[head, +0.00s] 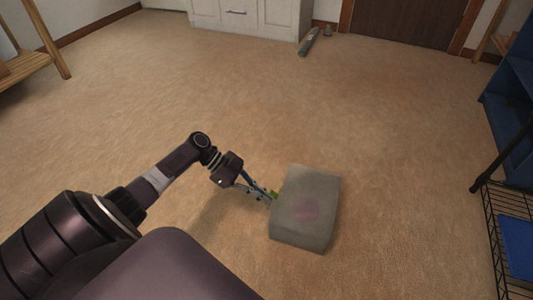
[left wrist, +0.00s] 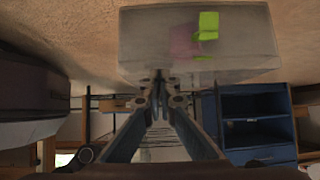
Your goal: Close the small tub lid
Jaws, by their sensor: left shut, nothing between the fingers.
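The small tub (head: 318,185) is a translucent grey box on the carpet, right of my left gripper. A faint pink thing (head: 306,209) shows through it. A green tab (head: 275,194) is on its left side, partly behind my fingers. In the left wrist view the tub (left wrist: 245,45) fills the top middle, with a bright green tab (left wrist: 208,25) on it. My left gripper (head: 271,198) is shut and empty, its tips at the tub's left side by the tab; contact is unclear. The tips also show in the left wrist view (left wrist: 160,82). I cannot tell how the lid sits.
Open carpet (head: 180,90) surrounds the tub. A white cabinet (head: 245,15) stands at the back, with a green tube-like object (head: 308,42) beside it. A black wire rack (head: 492,240) and a blue shelf (head: 510,95) stand at the right; a wooden stand (head: 45,55) is at the left.

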